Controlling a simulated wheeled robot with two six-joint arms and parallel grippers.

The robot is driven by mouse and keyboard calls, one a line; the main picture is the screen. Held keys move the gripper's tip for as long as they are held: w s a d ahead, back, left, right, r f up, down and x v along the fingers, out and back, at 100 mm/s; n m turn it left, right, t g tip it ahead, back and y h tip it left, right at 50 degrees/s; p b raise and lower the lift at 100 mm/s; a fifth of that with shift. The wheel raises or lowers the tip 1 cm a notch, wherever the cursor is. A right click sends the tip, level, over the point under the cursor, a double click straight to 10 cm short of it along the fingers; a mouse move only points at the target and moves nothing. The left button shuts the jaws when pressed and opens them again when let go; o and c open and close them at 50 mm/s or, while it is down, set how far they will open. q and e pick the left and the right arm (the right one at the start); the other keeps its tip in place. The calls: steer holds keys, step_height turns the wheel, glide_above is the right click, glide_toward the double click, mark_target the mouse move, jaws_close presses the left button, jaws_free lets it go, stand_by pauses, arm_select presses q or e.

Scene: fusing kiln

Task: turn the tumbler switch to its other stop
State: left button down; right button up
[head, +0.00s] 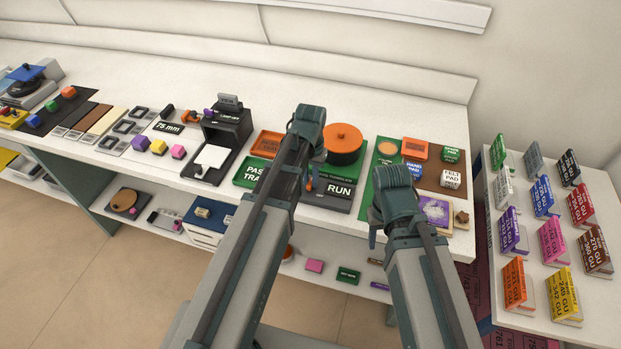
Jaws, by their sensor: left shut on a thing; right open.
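The dark switch box (340,199) with a white RUN label stands near the bench's front edge in the head view. A small orange piece, apparently the tumbler switch's lever (309,184), shows at its left part beside my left fingertips. My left gripper (310,178) points down there and is shut on this lever; the arm and wrist hide most of the hold and the box's left side. The lever's exact tilt cannot be told. My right gripper (373,238) is open and empty, pointing down at the bench's front edge, right of the box.
A green PASS tray (247,172) and an orange tray (266,144) lie to the left. A black lamp device (225,130) stands further left. Labelled pads and a purple tile (433,211) lie right.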

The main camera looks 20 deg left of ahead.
mark_target(311, 182)
arm_select(q)
steer(key=shift+n, duration=0.3)
stand_by(0.4)
steer(key=c, duration=0.8)
jaws_free()
step_height(311, 182, up, 14)
steer(key=p, duration=1.3)
steer(key=shift+p, duration=0.4)
steer(key=shift+f, duration=0.2)
